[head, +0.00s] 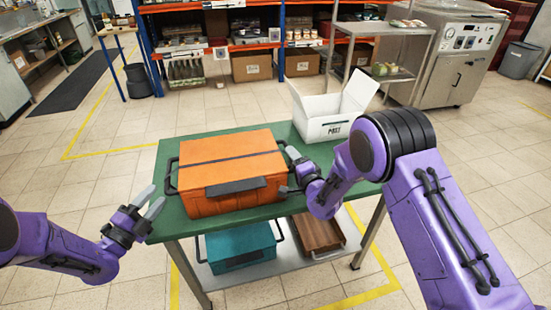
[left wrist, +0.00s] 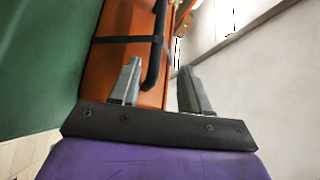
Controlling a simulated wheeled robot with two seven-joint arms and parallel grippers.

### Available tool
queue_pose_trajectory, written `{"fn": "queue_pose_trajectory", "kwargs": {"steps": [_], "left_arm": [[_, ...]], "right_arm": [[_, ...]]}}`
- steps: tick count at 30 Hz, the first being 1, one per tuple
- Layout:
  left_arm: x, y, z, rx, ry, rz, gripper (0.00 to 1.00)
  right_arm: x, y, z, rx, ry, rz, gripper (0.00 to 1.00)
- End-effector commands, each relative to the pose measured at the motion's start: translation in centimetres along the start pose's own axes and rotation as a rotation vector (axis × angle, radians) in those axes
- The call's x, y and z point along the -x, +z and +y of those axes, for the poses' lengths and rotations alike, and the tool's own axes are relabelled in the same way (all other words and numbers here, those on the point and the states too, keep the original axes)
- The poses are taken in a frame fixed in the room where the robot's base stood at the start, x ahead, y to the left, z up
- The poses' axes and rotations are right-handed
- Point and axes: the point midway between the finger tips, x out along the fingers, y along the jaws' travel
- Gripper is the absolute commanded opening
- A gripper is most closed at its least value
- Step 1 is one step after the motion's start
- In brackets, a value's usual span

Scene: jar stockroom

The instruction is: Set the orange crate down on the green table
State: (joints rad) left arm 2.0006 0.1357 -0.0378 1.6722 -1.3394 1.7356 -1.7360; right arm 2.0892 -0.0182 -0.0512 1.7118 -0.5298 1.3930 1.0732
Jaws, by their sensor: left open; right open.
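The orange crate (head: 230,160), with a dark strap across its lid and a dark front plate, sits on the green table (head: 185,228). A dark handle (head: 171,176) is on its left side. In the left wrist view, the dark handle bar (left wrist: 158,50) and the crate's orange side (left wrist: 98,65) lie ahead of the open fingers (left wrist: 160,88). My right gripper (head: 287,171) is open at the crate's right side, one finger near each end; whether it touches is unclear.
A white open box (head: 325,127) stands at the table's back right. A teal crate (head: 240,246) and a brown tray (head: 317,234) are on the lower shelf (head: 285,262). Shelving with orange beams (head: 250,47) stands behind.

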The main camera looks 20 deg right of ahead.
Motion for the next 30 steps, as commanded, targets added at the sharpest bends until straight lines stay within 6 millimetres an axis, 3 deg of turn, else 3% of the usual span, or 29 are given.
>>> {"fn": "queue_pose_trajectory", "kwargs": {"steps": [6, 11, 14, 24, 30], "left_arm": [[4.6, 0.0, 0.0, 0.000, 0.000, -0.002, 0.46], [5.7, 0.0, 0.0, -0.001, -0.001, 0.000, 0.46], [5.8, -0.1, 0.0, -0.001, -0.001, 0.000, 0.46], [5.7, -0.1, 0.0, -0.001, -0.001, 0.001, 0.46], [5.7, 0.0, 0.0, -0.001, -0.001, 0.001, 0.46]], "right_arm": [[0.0, 0.0, 0.0, 0.000, 0.000, 0.000, 0.47], [0.3, 0.0, 0.0, 0.000, 0.001, -0.001, 0.47], [1.7, 0.0, 0.0, 0.001, 0.002, 0.000, 0.47], [9.9, 0.0, 0.0, 0.001, 0.002, 0.000, 0.47], [11.9, 0.0, 0.0, 0.000, 0.001, 0.000, 0.47]]}}
